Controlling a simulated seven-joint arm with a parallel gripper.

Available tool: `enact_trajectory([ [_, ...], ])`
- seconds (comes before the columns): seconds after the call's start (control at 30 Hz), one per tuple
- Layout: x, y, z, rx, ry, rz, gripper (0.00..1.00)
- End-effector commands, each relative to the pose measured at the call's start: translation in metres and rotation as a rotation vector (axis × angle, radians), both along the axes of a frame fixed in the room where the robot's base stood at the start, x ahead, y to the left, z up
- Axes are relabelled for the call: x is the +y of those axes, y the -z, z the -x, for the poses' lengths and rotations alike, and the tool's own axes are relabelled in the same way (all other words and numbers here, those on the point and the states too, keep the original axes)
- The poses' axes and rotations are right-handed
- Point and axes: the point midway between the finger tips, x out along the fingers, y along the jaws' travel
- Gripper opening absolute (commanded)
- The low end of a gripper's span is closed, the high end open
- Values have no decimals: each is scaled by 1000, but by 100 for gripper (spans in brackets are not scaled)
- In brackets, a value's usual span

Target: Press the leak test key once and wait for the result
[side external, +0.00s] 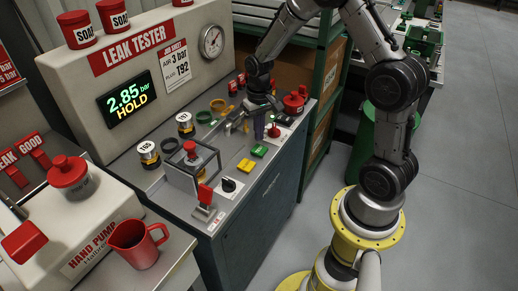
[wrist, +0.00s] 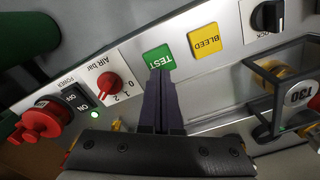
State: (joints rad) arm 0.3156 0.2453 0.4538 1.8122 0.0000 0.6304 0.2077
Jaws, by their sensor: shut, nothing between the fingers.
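The green TEST key (side external: 259,150) lies on the bench panel beside the yellow BLEED key (side external: 246,165). In the wrist view, the TEST key (wrist: 158,58) is upside down, with the BLEED key (wrist: 207,39) to its right. My gripper (side external: 259,137) is shut and empty, pointing down just behind the TEST key. In the wrist view its fingertips (wrist: 160,74) overlap the key's near edge; I cannot tell whether they touch it. The leak tester's display (side external: 127,102) reads 2.85 bar HOLD.
A clear cage (side external: 193,168) stands left of the keys, near a black knob (side external: 228,185). The red air knob (wrist: 111,84) and a lit green lamp (wrist: 94,114) are near my fingers. The job sheet (side external: 175,65) reads AIR 3 bar. A red jug (side external: 134,243) stands at front left.

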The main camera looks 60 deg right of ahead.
Motion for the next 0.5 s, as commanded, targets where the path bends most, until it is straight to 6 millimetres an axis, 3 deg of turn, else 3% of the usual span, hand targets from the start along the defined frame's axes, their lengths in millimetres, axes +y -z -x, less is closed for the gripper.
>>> enact_trajectory([
  [0.5, 0, -33, 0, -2, 0, 1, 0],
])
